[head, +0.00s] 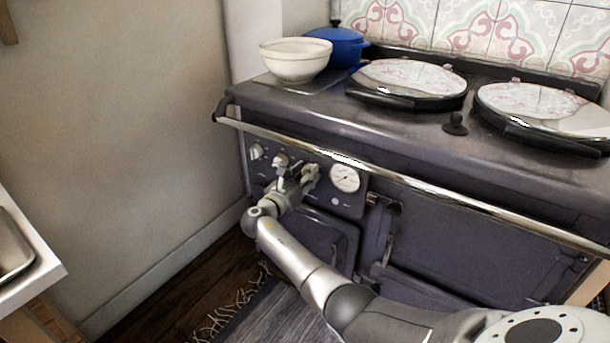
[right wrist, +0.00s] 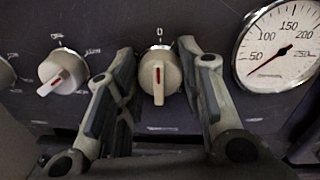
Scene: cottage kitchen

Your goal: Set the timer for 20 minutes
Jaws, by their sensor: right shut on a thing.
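The stove's front panel (right wrist: 200,118) carries a row of cream knobs and a round gauge. The timer knob (right wrist: 160,78) is the cream knob with a red line, under a "0" mark, left of the gauge in the right wrist view. Its red line stands upright. My right gripper (right wrist: 165,85) has one finger on each side of this knob and is shut on it. In the head view my right gripper (head: 303,172) is at the panel and hides most of that knob. My left gripper is not in view.
A second knob (right wrist: 63,72) sits close to the left finger. The gauge (right wrist: 278,47) is close on the right. A steel rail (head: 400,175) runs above the panel. A white bowl (head: 295,60) and blue pot (head: 340,45) stand on the stove top.

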